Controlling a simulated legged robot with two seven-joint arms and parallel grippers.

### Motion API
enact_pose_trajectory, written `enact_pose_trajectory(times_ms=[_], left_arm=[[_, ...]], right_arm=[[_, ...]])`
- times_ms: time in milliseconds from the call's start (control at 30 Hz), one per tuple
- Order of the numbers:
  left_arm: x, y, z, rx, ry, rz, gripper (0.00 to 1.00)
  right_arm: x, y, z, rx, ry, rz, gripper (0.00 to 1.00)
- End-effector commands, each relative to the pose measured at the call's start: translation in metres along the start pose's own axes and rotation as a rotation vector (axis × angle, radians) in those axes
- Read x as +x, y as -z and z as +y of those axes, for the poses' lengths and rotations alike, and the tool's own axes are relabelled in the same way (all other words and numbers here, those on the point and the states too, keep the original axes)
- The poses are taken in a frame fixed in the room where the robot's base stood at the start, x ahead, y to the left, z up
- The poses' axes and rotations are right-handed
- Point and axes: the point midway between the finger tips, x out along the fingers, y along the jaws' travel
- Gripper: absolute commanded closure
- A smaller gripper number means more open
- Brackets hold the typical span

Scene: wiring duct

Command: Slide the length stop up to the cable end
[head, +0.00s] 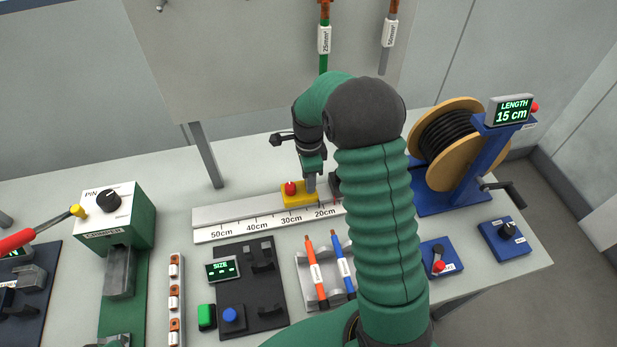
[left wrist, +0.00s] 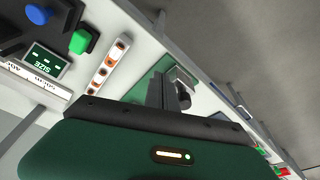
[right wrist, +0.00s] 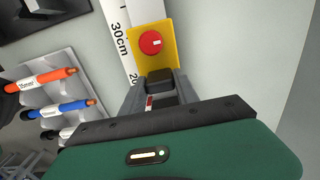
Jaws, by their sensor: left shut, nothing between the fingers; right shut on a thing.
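The length stop (head: 298,196) is a yellow block with a red knob, on the white ruler rail (head: 225,231) between the 30cm and 20cm marks. My right gripper (head: 311,190) is shut on its right side, and the block also shows beyond the fingers in the right wrist view (right wrist: 172,40). Black cable (head: 450,135) is wound on a wooden reel at the right. I cannot make out the cable end; my right arm covers the rail's right part. My left gripper (left wrist: 168,92) is shut and empty in the left wrist view.
A display (head: 510,110) by the reel reads LENGTH 15 cm. A dark panel with a SIZE display (head: 223,269) and a rack with orange and blue cable pieces (head: 316,272) stand in front of the rail. A green crimper (head: 125,225) stands left.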

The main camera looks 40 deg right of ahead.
Motion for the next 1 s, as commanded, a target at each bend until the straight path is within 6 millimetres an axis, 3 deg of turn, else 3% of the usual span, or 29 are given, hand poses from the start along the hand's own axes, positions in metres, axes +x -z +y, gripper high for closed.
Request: enact_pose_trajectory(times_ms=[833, 1000], left_arm=[[-0.001, 0.0, 0.0, 0.0, 0.0, 0.0, 1.0], [-0.005, 0.001, 0.0, 0.0, 0.0, 0.0, 1.0]], right_arm=[[-0.002, 0.0, -0.002, 0.0, 0.007, 0.0, 1.0], [-0.004, 0.021, -0.003, 0.004, 0.007, 0.001, 1.0]])
